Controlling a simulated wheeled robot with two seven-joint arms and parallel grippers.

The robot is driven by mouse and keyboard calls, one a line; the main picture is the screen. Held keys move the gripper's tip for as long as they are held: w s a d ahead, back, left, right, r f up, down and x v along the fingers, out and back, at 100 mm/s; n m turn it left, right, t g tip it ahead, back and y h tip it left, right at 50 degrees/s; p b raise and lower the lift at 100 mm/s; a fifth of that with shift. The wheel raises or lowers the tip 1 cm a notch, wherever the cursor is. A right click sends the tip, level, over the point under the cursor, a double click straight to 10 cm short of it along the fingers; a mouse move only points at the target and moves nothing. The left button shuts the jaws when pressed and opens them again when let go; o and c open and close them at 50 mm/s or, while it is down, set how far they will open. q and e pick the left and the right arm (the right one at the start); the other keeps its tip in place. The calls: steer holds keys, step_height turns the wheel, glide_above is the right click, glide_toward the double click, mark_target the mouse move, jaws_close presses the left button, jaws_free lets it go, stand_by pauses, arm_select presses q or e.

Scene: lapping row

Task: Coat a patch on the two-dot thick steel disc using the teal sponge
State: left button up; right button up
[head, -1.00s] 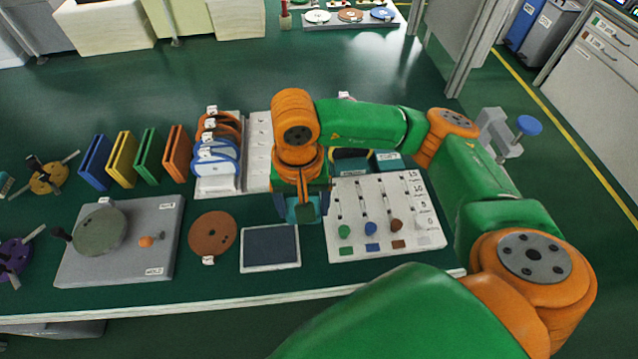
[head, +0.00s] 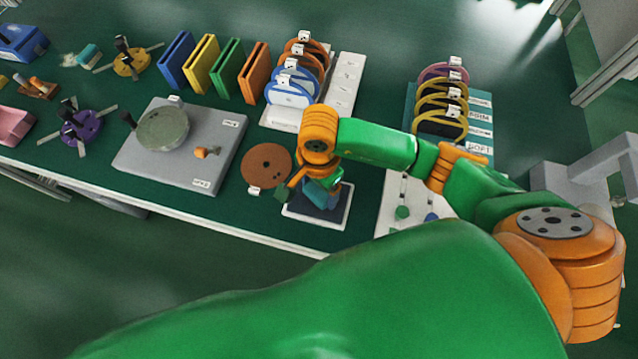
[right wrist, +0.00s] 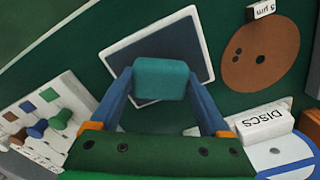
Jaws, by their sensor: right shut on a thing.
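My right gripper (head: 316,190) is shut on the teal sponge (right wrist: 161,78). In the right wrist view, the sponge sits between the two blue fingers, over the dark pad (right wrist: 185,45) in its white frame. I cannot tell whether it touches the pad. A grey disc (head: 162,128) lies on the grey plate at left in the head view; its dots are too small to make out. A brown disc (head: 266,165) with small holes lies beside the pad; it also shows in the right wrist view (right wrist: 262,50), with a "5 µm" tag. My left gripper is not in view.
A rack of upright discs (head: 297,72) stands behind the brown disc. Coloured upright slabs (head: 227,66) stand left of it. A white board with coloured knobs (head: 403,212) is right of the pad, partly behind my arm. Ring holders (head: 441,105) stand further back.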

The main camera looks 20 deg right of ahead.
mark_target(319, 190)
steer(key=shift+s+r, duration=0.1)
steer(key=shift+f+b, duration=0.5)
steer(key=shift+f, duration=0.05)
stand_by(0.8)
steer(key=shift+f, duration=0.1)
stand_by(1.2)
steer(key=shift+r+p, duration=2.2)
steer(key=shift+r, duration=1.4)
